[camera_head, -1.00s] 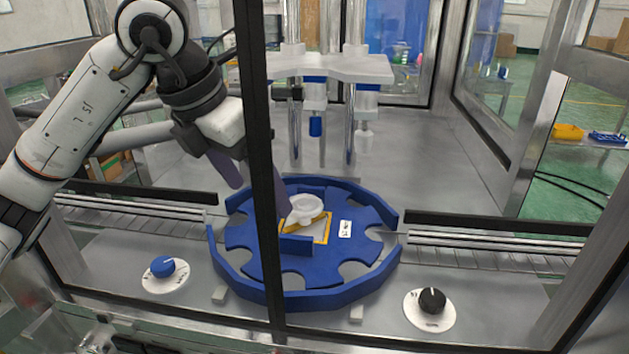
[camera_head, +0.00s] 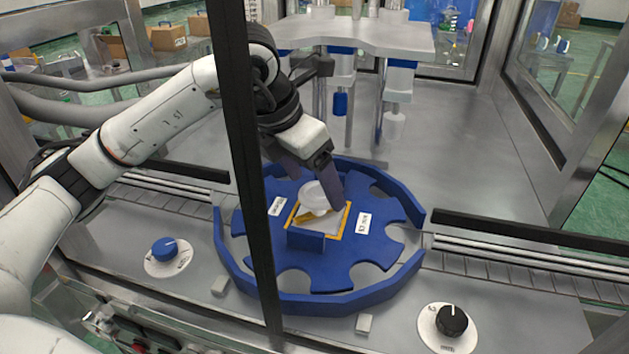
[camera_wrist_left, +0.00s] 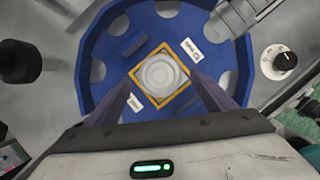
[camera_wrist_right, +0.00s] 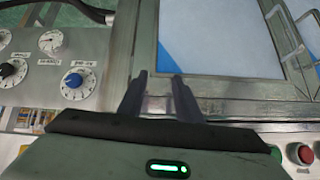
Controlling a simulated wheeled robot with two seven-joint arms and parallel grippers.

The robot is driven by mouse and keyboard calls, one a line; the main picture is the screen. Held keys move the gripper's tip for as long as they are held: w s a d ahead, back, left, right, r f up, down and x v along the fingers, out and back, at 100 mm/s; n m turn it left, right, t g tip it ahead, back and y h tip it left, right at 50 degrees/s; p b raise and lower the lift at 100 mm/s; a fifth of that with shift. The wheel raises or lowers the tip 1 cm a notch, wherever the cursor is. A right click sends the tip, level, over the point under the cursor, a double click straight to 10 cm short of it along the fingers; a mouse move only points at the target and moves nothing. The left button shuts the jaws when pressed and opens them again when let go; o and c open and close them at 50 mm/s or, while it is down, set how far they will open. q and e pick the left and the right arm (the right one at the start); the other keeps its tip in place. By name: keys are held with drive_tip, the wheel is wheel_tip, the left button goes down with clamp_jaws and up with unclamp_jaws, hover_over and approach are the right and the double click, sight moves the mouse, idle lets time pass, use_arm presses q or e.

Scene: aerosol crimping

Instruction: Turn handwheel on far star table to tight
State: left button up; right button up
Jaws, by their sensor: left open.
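The white round handwheel (camera_head: 316,204) sits inside a yellow-bordered square in the middle of the blue star table (camera_head: 300,258). It also shows in the left wrist view (camera_wrist_left: 160,74), centred between my left fingers. My left gripper (camera_head: 314,184) points down from above, with its open fingers on either side of the handwheel. It looks open and empty; I cannot tell whether a finger touches the wheel. My right gripper (camera_wrist_right: 160,76) shows only in the right wrist view, its fingers apart with nothing between them, outside near a metal-framed panel.
A blue rim (camera_head: 340,305) surrounds the star table. A dark frame post (camera_head: 246,150) crosses the head view in front. A blue knob (camera_head: 164,247) and a black knob (camera_head: 451,320) flank the table. A press plate (camera_head: 350,38) with hanging heads is behind.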

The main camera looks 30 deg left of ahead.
use_arm(q)
drive_tip(key=shift+w+d+f, duration=0.1)
drive_tip(key=shift+w+f, duration=0.15)
drive_tip(key=shift+f, duration=0.35)
drive_tip(key=c, duration=1.1)
